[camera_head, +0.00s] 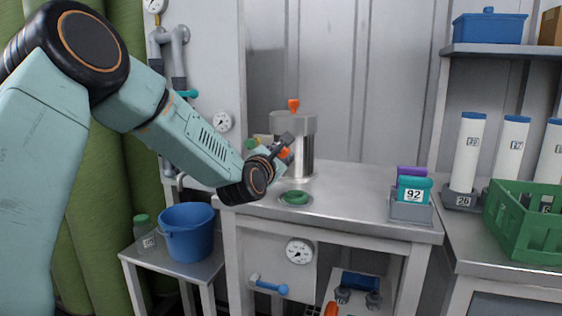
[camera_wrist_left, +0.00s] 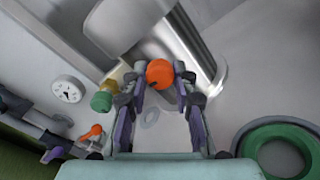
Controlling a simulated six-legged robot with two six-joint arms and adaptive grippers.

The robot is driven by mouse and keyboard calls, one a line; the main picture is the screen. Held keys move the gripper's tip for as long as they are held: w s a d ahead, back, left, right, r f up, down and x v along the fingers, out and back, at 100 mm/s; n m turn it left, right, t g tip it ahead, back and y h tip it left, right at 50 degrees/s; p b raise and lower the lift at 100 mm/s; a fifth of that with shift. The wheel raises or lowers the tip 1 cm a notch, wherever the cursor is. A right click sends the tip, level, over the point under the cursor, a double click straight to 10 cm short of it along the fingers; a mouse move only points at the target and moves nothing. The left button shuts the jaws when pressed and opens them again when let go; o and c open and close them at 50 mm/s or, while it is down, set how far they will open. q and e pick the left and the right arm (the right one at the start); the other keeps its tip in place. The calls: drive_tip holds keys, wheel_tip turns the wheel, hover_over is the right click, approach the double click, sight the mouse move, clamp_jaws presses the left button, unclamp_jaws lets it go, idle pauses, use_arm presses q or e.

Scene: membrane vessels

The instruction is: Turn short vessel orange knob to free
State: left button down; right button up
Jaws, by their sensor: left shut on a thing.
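The short vessel (camera_head: 303,125) is a metal cylinder standing on the steel bench. A round orange knob (camera_wrist_left: 160,73) sits at its side, low on the vessel in the wrist view. In the head view only part of this knob (camera_head: 286,154) shows behind my fingers. My left gripper (camera_wrist_left: 161,84) is shut on the knob, one finger on each side of it. In the head view my left gripper (camera_head: 280,148) reaches the vessel from the left and hides part of it. My right gripper is not in view.
A green ring (camera_head: 294,198) lies on the bench in front of the vessel. A grey holder (camera_head: 410,210) with teal and purple cartridges stands at the right. A blue bucket (camera_head: 188,232) is at lower left. Gauges and pipes line the left wall. The bench middle is clear.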

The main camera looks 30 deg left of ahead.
use_arm(q)
drive_tip(key=shift+d+f+n, duration=0.1)
drive_tip(key=shift+n, duration=0.3)
idle(0.3)
drive_tip(key=c, duration=1.3)
unclamp_jaws()
drive_tip(key=shift+o, duration=1.2)
drive_tip(key=v, duration=1.2)
drive_tip(key=shift+s, duration=0.1)
